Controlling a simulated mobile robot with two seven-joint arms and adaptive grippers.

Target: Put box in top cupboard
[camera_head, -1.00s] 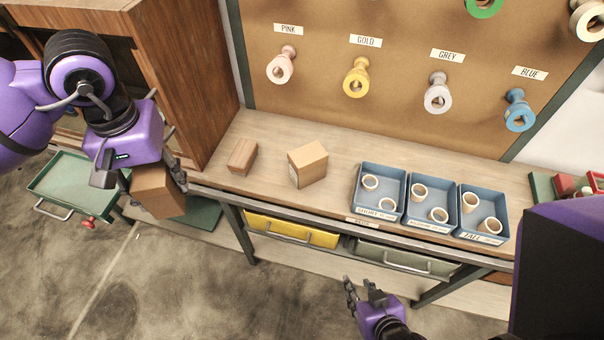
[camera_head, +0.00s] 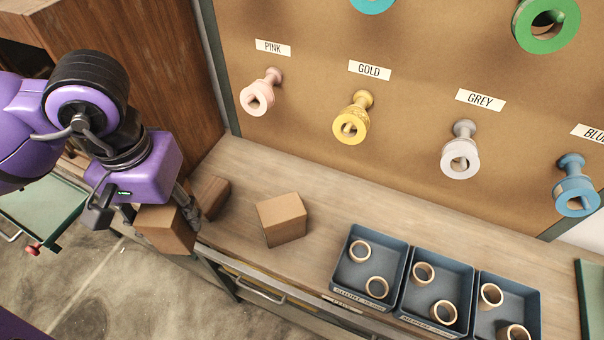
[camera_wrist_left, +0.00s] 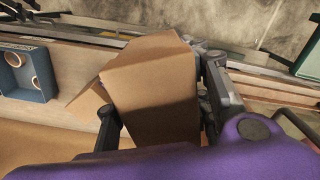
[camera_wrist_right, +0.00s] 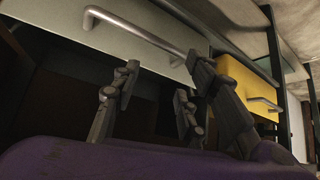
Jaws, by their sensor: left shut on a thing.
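A brown cardboard box (camera_head: 163,232) is held by my left gripper (camera_head: 172,208) at the left, near the bench's front edge. In the left wrist view the box (camera_wrist_left: 155,85) sits between the gripper's two fingers (camera_wrist_left: 165,108). The wooden cupboard (camera_head: 150,65) stands at the upper left, partly hidden by my left arm. A dark opening shows at its left side. My right gripper is out of the head view. In the right wrist view my right gripper (camera_wrist_right: 157,100) is open and empty, close to a drawer handle (camera_wrist_right: 140,33).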

